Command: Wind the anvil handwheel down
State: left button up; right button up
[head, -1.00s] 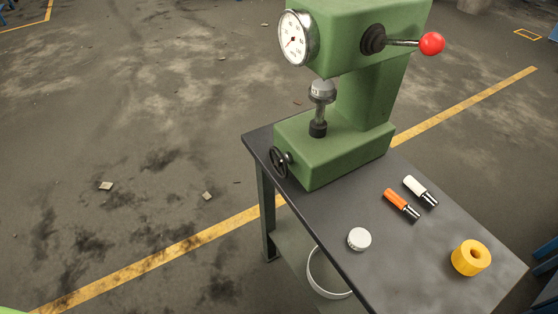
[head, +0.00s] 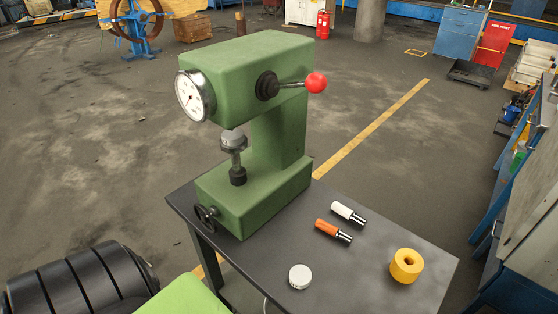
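A green hardness-tester press (head: 245,85) stands on the dark table (head: 330,270). Its small black handwheel (head: 206,216) is on the front left of its base. The anvil (head: 237,177) stands upright on the base under the grey indenter head (head: 233,139), and they look close together or touching. A round dial gauge (head: 194,96) faces left, and a lever with a red knob (head: 316,82) sticks out to the right. Neither of my grippers is in view, and nothing touches the handwheel.
On the table lie a white-handled piece (head: 348,213), an orange-handled piece (head: 333,230), a white round disc (head: 300,276) and a yellow ring (head: 406,265). Black ribbed and green parts fill the lower left. Blue cabinets edge the right; the floor behind is open.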

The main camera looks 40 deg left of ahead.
aim_at(206, 217)
jog(key=k+j+z, duration=0.1)
jog(key=j+z, duration=0.3)
jog(key=k+j+z, duration=0.1)
jog(key=j+z, duration=0.35)
jog(key=k+j+z, duration=0.2)
jog(key=z, duration=0.2)
jog(key=k+j+z, duration=0.25)
jog(key=j+z, duration=0.2)
jog(key=k+j+z, duration=0.1)
jog(key=k+z, duration=0.15)
jog(key=z, duration=0.15)
